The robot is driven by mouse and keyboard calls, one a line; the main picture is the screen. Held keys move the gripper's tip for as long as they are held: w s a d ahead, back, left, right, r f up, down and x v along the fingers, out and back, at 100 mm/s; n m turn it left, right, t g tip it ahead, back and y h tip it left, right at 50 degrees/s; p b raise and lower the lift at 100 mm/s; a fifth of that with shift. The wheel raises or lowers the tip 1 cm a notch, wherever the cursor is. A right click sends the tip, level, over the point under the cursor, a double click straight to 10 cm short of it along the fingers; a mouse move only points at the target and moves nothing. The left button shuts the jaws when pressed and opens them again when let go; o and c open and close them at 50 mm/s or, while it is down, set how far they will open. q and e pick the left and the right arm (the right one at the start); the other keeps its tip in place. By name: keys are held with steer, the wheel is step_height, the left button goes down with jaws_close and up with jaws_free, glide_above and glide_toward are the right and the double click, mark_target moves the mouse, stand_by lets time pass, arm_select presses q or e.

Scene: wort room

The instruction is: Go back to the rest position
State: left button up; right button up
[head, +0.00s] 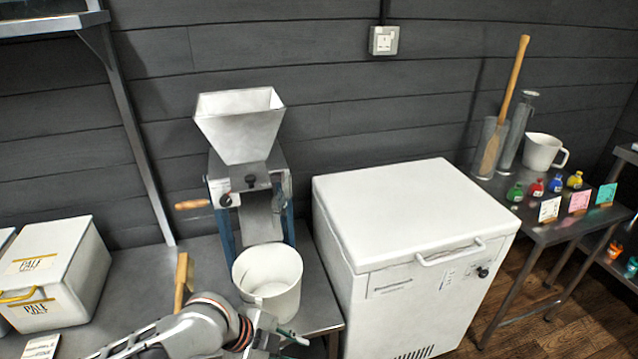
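My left arm comes in at the bottom left. Its gripper (286,343) is at the bottom edge of the head view, just below and in front of the white bucket (268,290). The gripper is partly cut off by the frame, so I cannot tell if it is open or shut, and I see nothing clearly held in it. My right gripper is not in view.
A grain mill (245,150) stands behind the bucket on the steel bench (140,275). A wooden-handled tool (182,280) and a white PALE box (62,270) are to the left. A white chest (410,225) stands right of the bench. A side table (545,232) holds small bottles and a jug.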

arm_select(q)
steer(key=s+a+f+n+t+y, duration=0.2)
steer(key=s+a+f+n, duration=0.3)
steer(key=n, duration=0.4)
steer(key=s+a+f+n+t+y, duration=0.2)
steer(key=s+a+f+n+t, duration=0.3)
steer(key=a, duration=0.5)
steer(key=s+n+p, duration=0.1)
steer(key=s+n, duration=0.1)
steer(key=n, duration=0.1)
steer(key=shift+s+f+n+t, duration=0.2)
steer(key=shift+n+t, duration=0.1)
steer(key=shift+n, duration=0.1)
